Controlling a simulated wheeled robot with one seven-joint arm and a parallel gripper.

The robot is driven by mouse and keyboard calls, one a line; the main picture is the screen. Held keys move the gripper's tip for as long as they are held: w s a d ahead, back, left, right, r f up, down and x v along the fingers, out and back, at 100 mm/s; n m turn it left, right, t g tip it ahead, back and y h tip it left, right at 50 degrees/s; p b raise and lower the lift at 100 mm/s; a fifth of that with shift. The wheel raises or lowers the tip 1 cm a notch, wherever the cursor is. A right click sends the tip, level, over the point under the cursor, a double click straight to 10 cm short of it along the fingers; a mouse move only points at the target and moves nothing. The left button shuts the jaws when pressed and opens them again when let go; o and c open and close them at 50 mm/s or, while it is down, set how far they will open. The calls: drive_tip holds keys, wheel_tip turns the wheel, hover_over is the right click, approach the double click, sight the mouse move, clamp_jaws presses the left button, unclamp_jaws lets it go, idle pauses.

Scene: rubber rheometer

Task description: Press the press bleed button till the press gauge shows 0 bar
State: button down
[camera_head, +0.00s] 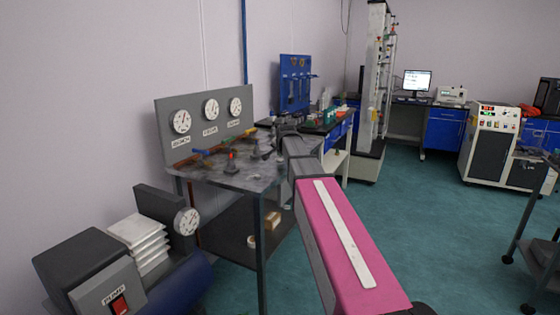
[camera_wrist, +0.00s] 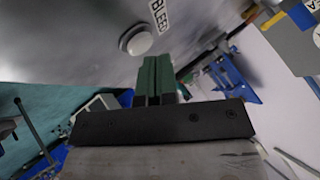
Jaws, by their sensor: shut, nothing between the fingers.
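A white round button (camera_wrist: 138,40) sits on a grey surface in the wrist view, beside a white label (camera_wrist: 158,16) whose visible letters read BLEED. The rest of the label is cut off. My gripper (camera_wrist: 155,60) is shut and empty, its dark green fingertips just below and right of the button in the picture. Whether they touch it I cannot tell. In the head view my gripper (camera_head: 280,134) is at the right end of the grey bench (camera_head: 240,176), and the button is not discernible. Three dial gauges, left (camera_head: 181,121), middle (camera_head: 211,109) and right (camera_head: 235,106), have readings too small to read.
Coloured valve handles (camera_head: 204,152) stand on the bench below the gauge panel (camera_head: 166,104). A pump unit (camera_head: 85,270) with a red switch and another dial (camera_head: 186,221) stands at front left. A blue tool board (camera_head: 295,82) is behind. The green floor (camera_head: 430,230) at right is largely clear.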

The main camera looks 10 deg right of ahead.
sight(281, 159)
drive_tip(key=shift+f, duration=0.4)
idle(0.3)
drive_tip(key=shift+r, duration=0.9)
drive_tip(key=shift+r, duration=0.1)
drive_tip(key=shift+r, duration=2.4)
drive_tip(key=shift+s, duration=0.1)
